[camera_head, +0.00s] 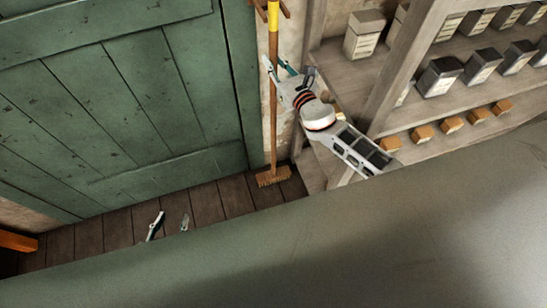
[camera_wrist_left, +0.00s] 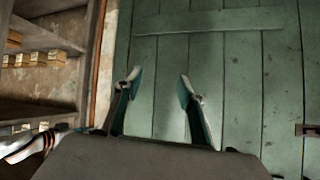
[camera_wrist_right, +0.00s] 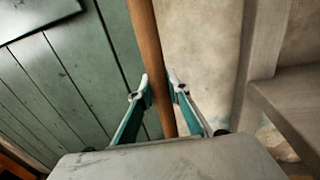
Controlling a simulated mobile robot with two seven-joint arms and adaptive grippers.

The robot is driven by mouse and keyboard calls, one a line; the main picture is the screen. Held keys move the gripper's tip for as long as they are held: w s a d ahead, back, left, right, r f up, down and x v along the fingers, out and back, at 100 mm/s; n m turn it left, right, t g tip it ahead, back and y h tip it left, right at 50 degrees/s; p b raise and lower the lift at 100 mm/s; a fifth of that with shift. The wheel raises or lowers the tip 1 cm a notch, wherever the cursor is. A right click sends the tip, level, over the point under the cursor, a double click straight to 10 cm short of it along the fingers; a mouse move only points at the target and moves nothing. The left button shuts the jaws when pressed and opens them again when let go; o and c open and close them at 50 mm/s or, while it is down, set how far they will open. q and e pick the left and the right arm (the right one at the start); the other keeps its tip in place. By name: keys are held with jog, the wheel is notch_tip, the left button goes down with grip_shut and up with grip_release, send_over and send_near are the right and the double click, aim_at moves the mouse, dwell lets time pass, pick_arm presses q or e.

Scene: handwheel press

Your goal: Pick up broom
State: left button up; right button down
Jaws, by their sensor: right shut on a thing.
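The broom (camera_head: 273,125) stands upright against the wall beside the green door, with a brown wooden handle, a yellow band near the top and a bristle head (camera_head: 273,176) down at the floor. My right gripper (camera_head: 275,66) is shut on the upper handle, below the yellow band. In the right wrist view the handle (camera_wrist_right: 148,40) runs between the two fingers of the right gripper (camera_wrist_right: 161,82). My left gripper (camera_head: 170,223) is low in front of the door, mostly hidden in the head view. In the left wrist view it is open and empty (camera_wrist_left: 158,82).
A green plank door (camera_head: 110,90) fills the left side. Shelves with dark boxes (camera_head: 440,75) and small wooden blocks (camera_head: 452,124) stand to the right, close to my right arm. A wooden peg holder (camera_head: 285,10) is at the handle's top. The plank floor (camera_head: 207,202) before the door looks clear.

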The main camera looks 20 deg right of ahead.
jog(key=shift+r, duration=0.25)
